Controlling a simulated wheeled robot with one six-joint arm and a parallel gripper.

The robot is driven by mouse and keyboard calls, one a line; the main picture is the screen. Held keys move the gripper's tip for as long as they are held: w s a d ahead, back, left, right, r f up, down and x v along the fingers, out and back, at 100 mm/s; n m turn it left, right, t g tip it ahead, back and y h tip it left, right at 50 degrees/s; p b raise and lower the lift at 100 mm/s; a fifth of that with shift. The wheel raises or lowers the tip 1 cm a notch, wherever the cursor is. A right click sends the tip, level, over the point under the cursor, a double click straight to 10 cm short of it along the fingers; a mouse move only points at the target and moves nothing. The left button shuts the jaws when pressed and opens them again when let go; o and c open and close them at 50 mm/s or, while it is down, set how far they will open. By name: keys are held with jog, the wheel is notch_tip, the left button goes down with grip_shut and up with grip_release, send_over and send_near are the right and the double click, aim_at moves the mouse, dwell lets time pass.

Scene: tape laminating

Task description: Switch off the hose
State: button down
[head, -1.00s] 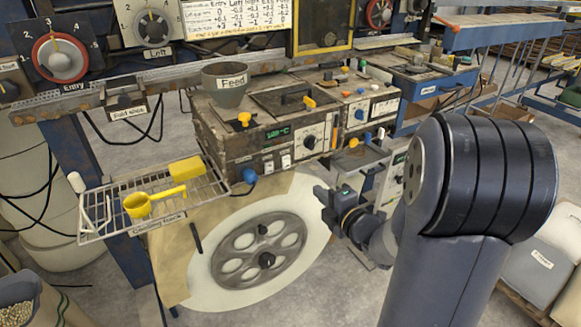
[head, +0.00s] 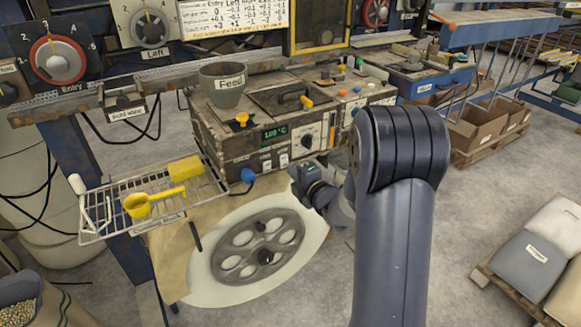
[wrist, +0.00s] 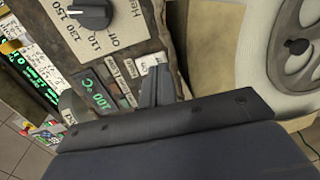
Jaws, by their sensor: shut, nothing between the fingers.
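The feed machine (head: 255,135) has a front panel with a green 100 °C display (head: 275,133) and small white switches (head: 283,160) below it. My gripper (head: 296,174) is just in front of the panel's lower right part. In the wrist view my shut gripper (wrist: 156,78) points at the panel, its tip at or very near a white switch (wrist: 150,62). I cannot tell whether they touch. Small labels beside the switch are too blurred to read surely. The switch's lower part is hidden by my fingers.
A blue knob (head: 248,175) sticks out at the panel's lower left. A wire rack (head: 120,208) with a yellow scoop (head: 140,205) stands left. A spoked wheel (head: 250,262) on a pale disc lies below. A dark dial (wrist: 88,14) sits above the display.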

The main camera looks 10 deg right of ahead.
aim_at(284, 161)
jog(key=shift+x, duration=0.95)
jog(key=b, duration=0.4)
jog(key=shift+w+f+t, duration=0.2)
jog(key=shift+f+t, duration=0.15)
jog(key=shift+t, duration=0.05)
jog(key=shift+r, duration=0.35)
